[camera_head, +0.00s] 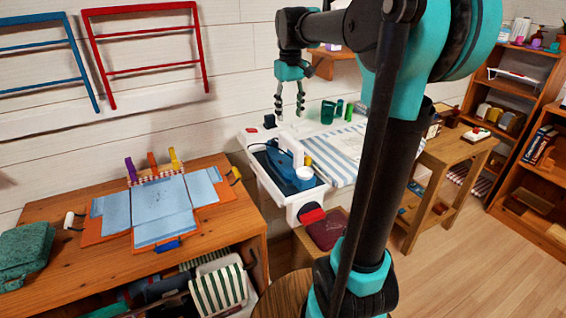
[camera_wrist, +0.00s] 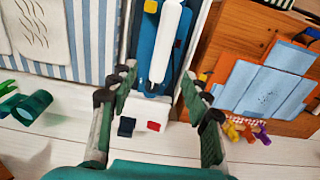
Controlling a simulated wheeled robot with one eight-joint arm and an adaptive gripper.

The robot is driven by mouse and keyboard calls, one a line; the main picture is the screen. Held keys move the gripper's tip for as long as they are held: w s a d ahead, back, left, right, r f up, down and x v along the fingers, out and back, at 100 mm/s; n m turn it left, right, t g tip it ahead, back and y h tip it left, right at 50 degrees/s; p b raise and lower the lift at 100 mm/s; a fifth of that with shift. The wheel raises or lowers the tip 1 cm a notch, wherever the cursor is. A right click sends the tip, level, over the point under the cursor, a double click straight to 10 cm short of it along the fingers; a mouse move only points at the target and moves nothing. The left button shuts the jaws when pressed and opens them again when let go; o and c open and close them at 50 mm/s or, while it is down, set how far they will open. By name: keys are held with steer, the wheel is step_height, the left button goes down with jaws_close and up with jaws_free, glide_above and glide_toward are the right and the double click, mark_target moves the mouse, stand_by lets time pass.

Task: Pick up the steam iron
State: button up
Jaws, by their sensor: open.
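The steam iron (camera_head: 281,160) is blue with a white handle. It rests at the left end of the white ironing table (camera_head: 265,183). My gripper (camera_head: 289,112) hangs fingers down above the iron's rear, open and empty. In the wrist view my gripper (camera_wrist: 160,88) has its fingers spread on either side of the iron's near end, apart from it.
A striped cloth (camera_head: 338,147) covers the table to the right. Green cylinders (camera_head: 328,112) stand at the back. Small black (camera_wrist: 126,127) and red (camera_wrist: 154,126) blocks lie near the wall. A wooden desk (camera_head: 60,280) with blue sheets stands left.

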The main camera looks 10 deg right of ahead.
mark_target(290, 137)
step_height(290, 137, down, 9)
steer(key=shift+r, duration=0.2)
steer(key=shift+w+a+f, duration=0.1)
steer(key=shift+a+f, duration=0.05)
steer(key=shift+f, duration=2.4)
jaws_close()
